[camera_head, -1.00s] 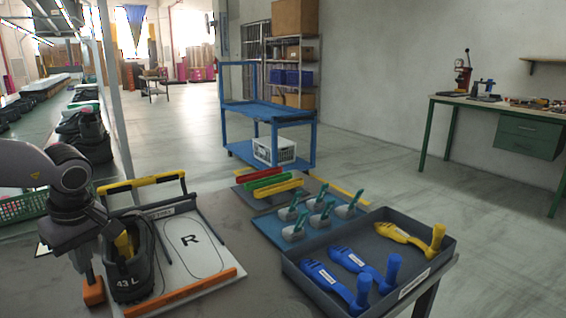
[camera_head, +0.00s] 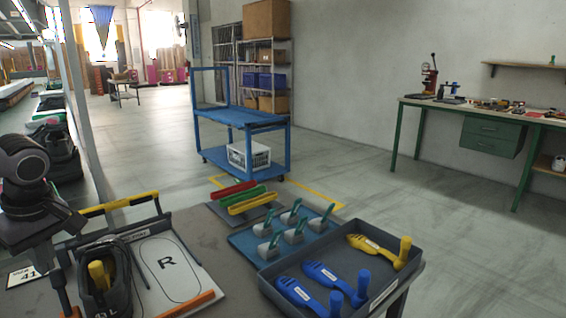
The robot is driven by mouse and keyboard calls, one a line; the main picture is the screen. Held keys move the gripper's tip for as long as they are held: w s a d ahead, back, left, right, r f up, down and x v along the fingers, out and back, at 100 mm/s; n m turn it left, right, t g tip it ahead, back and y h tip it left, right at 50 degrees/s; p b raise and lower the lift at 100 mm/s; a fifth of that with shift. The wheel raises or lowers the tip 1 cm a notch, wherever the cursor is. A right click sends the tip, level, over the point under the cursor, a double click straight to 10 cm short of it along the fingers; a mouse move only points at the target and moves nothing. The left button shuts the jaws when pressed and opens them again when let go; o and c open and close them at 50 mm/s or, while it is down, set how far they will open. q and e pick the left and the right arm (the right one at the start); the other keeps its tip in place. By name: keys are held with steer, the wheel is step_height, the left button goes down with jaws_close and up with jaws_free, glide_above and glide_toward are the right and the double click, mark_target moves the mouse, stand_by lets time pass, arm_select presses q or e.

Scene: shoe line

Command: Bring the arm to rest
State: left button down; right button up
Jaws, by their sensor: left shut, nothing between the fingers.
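My left arm comes in at the left edge, with its dark left gripper (camera_head: 62,285) pointing down just left of the black shoe. The gripper is shut and holds nothing. The black shoe (camera_head: 112,295) stands on the left part of a white board (camera_head: 168,262) marked R, with a yellow piece (camera_head: 98,272) inside it. The gripper is beside the shoe; whether they touch is unclear. My right gripper is not in view.
A dark tray (camera_head: 405,268) with blue and yellow foot-shaped pieces stands at the table's right. A blue mat (camera_head: 245,240) holds several green-handled tools. Coloured bars (camera_head: 250,200) lie behind it. A blue cart (camera_head: 240,120) and green workbench (camera_head: 480,130) stand beyond open floor.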

arm_select(q)
steer(key=shift+r, duration=0.45)
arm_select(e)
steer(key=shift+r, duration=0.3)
